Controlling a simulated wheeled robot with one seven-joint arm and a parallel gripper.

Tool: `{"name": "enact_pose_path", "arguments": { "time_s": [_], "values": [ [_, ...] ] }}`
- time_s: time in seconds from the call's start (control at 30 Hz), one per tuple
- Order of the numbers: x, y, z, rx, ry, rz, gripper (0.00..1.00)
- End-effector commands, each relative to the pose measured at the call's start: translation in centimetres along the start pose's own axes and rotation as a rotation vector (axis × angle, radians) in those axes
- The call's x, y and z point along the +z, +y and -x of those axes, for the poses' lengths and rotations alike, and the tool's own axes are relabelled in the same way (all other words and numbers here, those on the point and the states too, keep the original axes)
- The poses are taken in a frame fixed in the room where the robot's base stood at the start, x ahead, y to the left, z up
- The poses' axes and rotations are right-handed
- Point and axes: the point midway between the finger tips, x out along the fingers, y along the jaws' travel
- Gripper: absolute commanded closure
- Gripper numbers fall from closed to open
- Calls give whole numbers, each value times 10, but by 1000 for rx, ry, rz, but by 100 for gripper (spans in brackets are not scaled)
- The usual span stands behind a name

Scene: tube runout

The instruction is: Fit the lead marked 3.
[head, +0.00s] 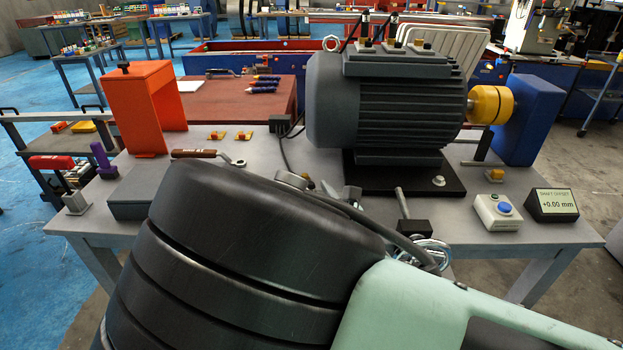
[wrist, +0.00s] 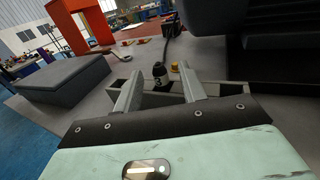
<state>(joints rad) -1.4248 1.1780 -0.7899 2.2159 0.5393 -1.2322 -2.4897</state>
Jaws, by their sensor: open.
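The lead marked 3 (wrist: 160,75) shows in the wrist view as a black end piece with a pale mark, its dark cable rising behind it. It stands at a grey holder (wrist: 206,88). My gripper (wrist: 161,70) is open, with one finger on each side of the lead in the picture; I cannot tell whether either touches it. In the head view my arm hides most of the gripper. The dark motor (head: 395,105) carries a terminal block (head: 400,64) on top, with two upright black leads (head: 364,27) on it and a brass terminal (head: 420,46) at the right.
An orange bracket (head: 150,105) and a dark grey block (head: 135,200) stand at the bench's left. A button box (head: 497,212) and a display reading +0.00 mm (head: 553,204) stand at the right. A yellow coupling (head: 490,104) joins the motor's right side.

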Motion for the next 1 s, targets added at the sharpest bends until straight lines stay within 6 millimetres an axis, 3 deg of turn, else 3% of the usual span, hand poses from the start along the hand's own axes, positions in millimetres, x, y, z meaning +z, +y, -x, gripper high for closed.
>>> {"name": "enact_pose_path", "arguments": {
  "time_s": [0.17, 0.3, 0.67, 0.77, 1.0],
  "values": [
    [0, 0, 0, 0, 0, 0, 62],
    [0, 0, 0, 0, 0, 0, 100],
    [4, 0, 0, 0, -1, -1, 100],
    [15, 0, -1, -1, -3, -2, 100],
    [63, 1, 0, 1, -4, -3, 100]
  ]
}}
